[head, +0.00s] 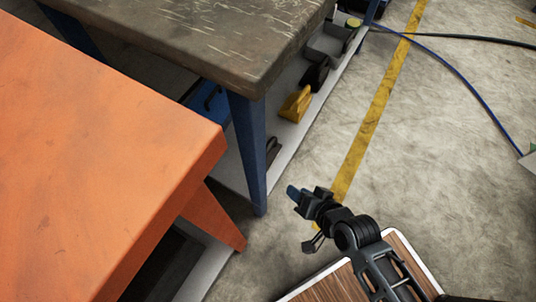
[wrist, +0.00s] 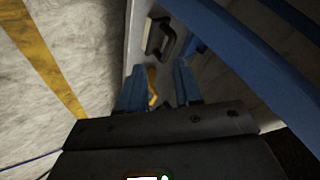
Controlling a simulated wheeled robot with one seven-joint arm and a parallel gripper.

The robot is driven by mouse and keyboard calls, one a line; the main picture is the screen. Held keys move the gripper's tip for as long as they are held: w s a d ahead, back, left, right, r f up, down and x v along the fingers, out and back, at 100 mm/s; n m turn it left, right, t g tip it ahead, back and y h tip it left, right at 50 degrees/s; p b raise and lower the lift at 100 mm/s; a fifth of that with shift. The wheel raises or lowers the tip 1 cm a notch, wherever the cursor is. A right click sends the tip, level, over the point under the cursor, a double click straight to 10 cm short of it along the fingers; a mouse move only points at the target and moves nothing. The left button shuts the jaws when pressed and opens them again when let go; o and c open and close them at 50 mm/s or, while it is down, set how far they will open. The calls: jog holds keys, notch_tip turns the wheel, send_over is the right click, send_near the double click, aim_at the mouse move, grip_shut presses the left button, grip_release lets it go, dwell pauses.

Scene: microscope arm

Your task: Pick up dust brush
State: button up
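I cannot pick out the dust brush for certain. A dark item with a loop-like handle (wrist: 158,36) lies on the low shelf beyond my fingers in the wrist view. A similar dark item (head: 273,150) lies on the shelf in the head view, partly hidden by the blue table leg. A yellow item (head: 295,103) stands farther back on that shelf; a yellow piece (wrist: 152,86) shows between my fingers in the wrist view. My gripper (wrist: 158,88) has its two blue fingers apart with nothing held. In the head view my gripper (head: 305,202) is right of the blue leg, over the floor.
A worn grey-brown table (head: 205,35) with blue legs (head: 250,150) stands over the low shelf (head: 285,140). An orange table (head: 100,160) fills the left. A black item (head: 316,76) and grey bin (head: 328,42) lie farther back. Floor on the right is open, with cables (head: 460,75).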

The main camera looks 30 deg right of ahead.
jog(key=w+d+f+m+g+y, duration=0.15)
jog(key=w+f, duration=0.35)
jog(key=w, duration=0.5)
jog(key=m+g+y+b, duration=0.1)
jog(key=m+g, duration=0.1)
send_over(270, 148)
jog(key=s+d, duration=0.2)
jog(key=s, duration=0.1)
jog(key=f, duration=0.2)
jog(key=b+x, duration=0.2)
jog(key=x, duration=0.1)
jog(key=b+x, duration=0.2)
jog(key=x, duration=0.2)
jog(key=shift+w+a+r, duration=0.1)
jog(key=shift+w+a, duration=0.05)
jog(key=shift+a, duration=0.1)
grip_shut()
